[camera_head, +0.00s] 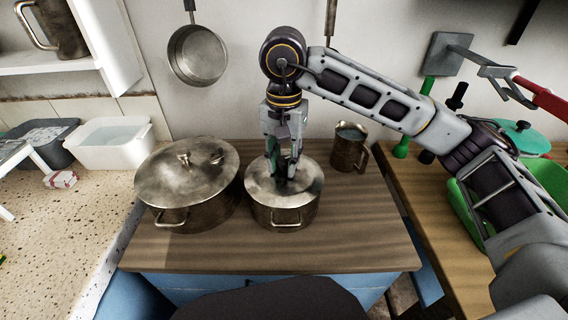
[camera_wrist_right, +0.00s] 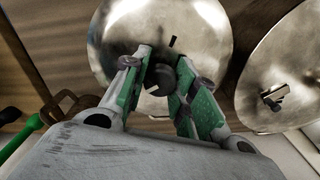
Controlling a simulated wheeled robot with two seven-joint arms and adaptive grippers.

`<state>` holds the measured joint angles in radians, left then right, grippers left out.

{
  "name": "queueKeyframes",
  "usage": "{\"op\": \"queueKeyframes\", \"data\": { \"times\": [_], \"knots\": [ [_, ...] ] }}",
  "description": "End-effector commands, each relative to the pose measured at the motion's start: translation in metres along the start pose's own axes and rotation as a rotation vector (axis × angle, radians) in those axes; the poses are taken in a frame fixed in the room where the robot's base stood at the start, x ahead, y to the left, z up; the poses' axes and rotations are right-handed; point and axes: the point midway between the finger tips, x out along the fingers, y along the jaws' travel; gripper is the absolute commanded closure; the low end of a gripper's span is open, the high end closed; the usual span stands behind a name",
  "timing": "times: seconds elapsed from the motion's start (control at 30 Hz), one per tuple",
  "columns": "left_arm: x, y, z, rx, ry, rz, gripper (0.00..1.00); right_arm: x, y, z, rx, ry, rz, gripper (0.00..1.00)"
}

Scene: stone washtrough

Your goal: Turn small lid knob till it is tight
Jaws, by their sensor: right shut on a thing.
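The small pot (camera_head: 282,212) stands on the wooden counter with its metal lid (camera_head: 310,178) on. The lid also shows in the right wrist view (camera_wrist_right: 205,35). My right gripper (camera_head: 284,172) comes down from above onto the middle of the lid. In the right wrist view its green-padded fingers (camera_wrist_right: 162,85) are shut around the dark lid knob (camera_wrist_right: 158,74). The fingers partly hide the knob. My left gripper is not in view.
A larger lidded pot (camera_head: 190,205) stands close on the left, its lid knob (camera_wrist_right: 272,100) free. A metal mug (camera_head: 349,148) stands behind to the right. A pan (camera_head: 197,54) hangs on the wall. The counter front (camera_head: 270,254) is clear.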

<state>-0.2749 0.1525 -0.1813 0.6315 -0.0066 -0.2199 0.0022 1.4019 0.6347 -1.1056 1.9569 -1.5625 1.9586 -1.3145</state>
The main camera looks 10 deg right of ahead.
Motion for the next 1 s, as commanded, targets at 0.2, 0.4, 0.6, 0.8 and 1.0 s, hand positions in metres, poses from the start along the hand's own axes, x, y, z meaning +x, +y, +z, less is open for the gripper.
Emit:
{"op": "queueKeyframes", "data": {
  "times": [0.2,0.4,0.6,0.8,1.0],
  "knots": [
    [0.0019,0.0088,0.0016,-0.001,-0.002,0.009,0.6,0.0003,0.0,-0.0001,0.112,0.0,0.0,0.84],
    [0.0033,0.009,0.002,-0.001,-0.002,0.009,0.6,0.0003,-0.0001,0.0,0.228,0.0,0.0,0.84],
    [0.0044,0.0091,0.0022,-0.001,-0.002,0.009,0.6,0.0002,-0.0001,-0.0001,0.343,0.0,0.0,0.84],
    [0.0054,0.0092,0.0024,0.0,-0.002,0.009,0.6,0.0002,-0.0001,-0.0001,0.459,0.0,-0.001,0.84],
    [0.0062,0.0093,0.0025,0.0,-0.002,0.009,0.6,0.0001,-0.0001,-0.0001,0.575,0.0,-0.001,0.84]
  ]
}}
